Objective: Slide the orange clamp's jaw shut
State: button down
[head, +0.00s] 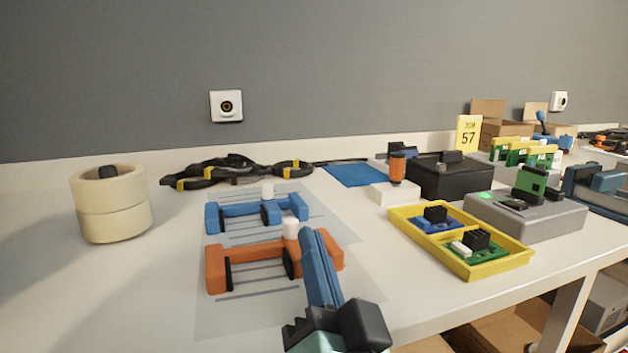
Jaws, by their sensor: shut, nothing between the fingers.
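The orange clamp (255,254) lies on a printed sheet on the white table. Its left end block (216,270) has a dark pad, and a dark sliding jaw (289,262) with a white knob (291,229) stands toward the right of the bar. A wide gap shows between the two. My gripper (308,234) reaches in from the bottom with its blue fingers shut and empty. Its tips are just right of the white knob and overlap the clamp's right part in the picture, hiding some of it. I cannot tell whether they touch.
A similar blue clamp (240,212) lies just behind. Right are a yellow tray (488,270) with small boards, a grey box (540,220) and a black box (440,180). The left front table is clear.

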aim_at(293, 246)
jog(key=m+p, duration=0.1)
jog(key=p, duration=0.1)
jog(key=d+m+g+p, duration=0.1)
jog(key=p, duration=0.2)
jog(key=shift+w+m+g+y, duration=0.3)
jog(key=p, duration=0.1)
jog(key=m+p, duration=0.1)
jog(key=p, duration=0.1)
jog(key=shift+s+d+f+m+g, duration=0.1)
jog(key=shift+d+f+m+g, duration=0.15)
jog(key=shift+d+m+g, duration=0.1)
jog(key=m+p, duration=0.1)
jog(key=p, duration=0.2)
jog(key=s+d+m+g+p, duration=0.1)
jog(key=m+p, duration=0.1)
jog(key=p, duration=0.1)
jog(key=shift+s+f+m+y+p, duration=0.2)
jog(key=shift+f+m+y+p, duration=0.1)
jog(key=shift+f+p, duration=0.1)
jog(key=shift+s+d+f+m+g+p, duration=0.2)
jog(key=shift+s+f+m+g+p, duration=0.25)
jog(key=shift+m+p, duration=0.6)
jog(key=b+x, duration=0.1)
jog(key=x, duration=0.8)
jog(key=shift+w+a+r, duration=0.1)
jog(key=shift+w+a, duration=0.1)
jog(key=shift+w, duration=0.2)
